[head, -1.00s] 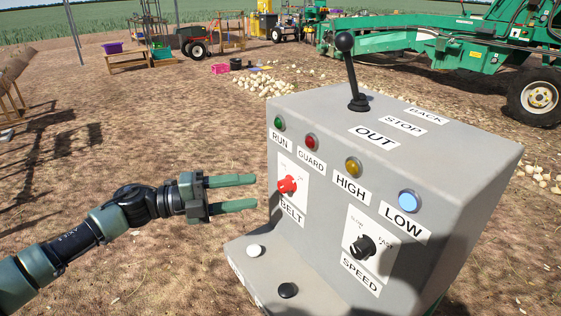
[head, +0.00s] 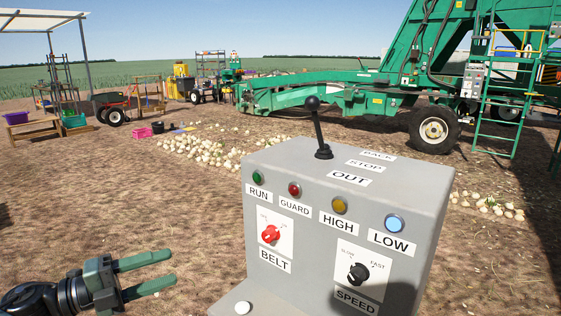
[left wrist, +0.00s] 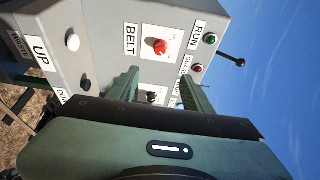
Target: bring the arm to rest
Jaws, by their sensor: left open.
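My left gripper (head: 146,273) is open and empty at the lower left of the head view, to the left of the grey control box and apart from it. In the left wrist view its two fingers (left wrist: 160,92) stand apart with the control box (left wrist: 100,20) beyond them. The control box (head: 300,215) carries a red belt knob (head: 270,234), a black speed knob (head: 358,273) and a black lever (head: 318,130) on top. The blue lamp (head: 394,223) by LOW looks lit. My right gripper is not in view.
A green elevator machine (head: 340,95) with a wheel (head: 433,131) stands behind the box. Onions (head: 205,150) lie on the ground behind it. The ground left of the box is open.

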